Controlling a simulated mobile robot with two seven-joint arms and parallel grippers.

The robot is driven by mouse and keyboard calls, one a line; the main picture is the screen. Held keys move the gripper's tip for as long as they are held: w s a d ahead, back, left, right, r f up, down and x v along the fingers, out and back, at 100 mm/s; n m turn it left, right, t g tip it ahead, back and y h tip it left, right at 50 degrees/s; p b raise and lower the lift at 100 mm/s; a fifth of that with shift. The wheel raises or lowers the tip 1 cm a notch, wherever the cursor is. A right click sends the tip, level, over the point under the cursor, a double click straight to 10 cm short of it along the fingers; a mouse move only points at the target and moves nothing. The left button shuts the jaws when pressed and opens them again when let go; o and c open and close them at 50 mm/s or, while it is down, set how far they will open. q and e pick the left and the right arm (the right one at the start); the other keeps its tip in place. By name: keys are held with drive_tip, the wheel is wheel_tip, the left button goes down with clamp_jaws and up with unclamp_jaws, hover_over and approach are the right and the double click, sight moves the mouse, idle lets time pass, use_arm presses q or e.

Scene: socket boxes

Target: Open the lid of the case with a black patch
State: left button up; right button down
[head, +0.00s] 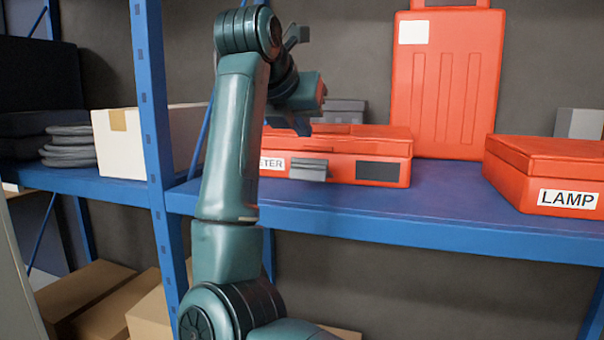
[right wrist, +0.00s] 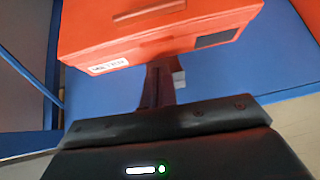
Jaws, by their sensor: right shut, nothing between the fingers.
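The red case with a black patch (head: 377,171) lies flat on the blue shelf, its lid down. Its front carries a partly hidden white label ending in "TER" and a grey latch-like piece (head: 308,169). The case also shows in the right wrist view (right wrist: 160,45), with the label at left and the dark patch at right. My right gripper (right wrist: 160,75) is shut and empty at the front of the case, beside a small grey piece. I cannot tell whether it touches the case. In the head view my right arm covers the case's left end. My left gripper is out of view.
A red case labelled LAMP (head: 550,178) lies at the right of the blue shelf (head: 450,215). A tall red case (head: 447,85) stands behind. A blue upright post (head: 153,120) and a white box (head: 115,145) are at left. Shelf space between the lying cases is clear.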

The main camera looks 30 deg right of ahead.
sight(307, 151)
drive_tip(key=shift+n+t+y, duration=0.3)
drive_tip(key=shift+y, duration=0.2)
drive_tip(key=x, duration=0.9)
drive_tip(key=shift+w+a+f, duration=0.1)
drive_tip(key=shift+w+a, duration=0.2)
drive_tip(key=shift+w, duration=0.05)
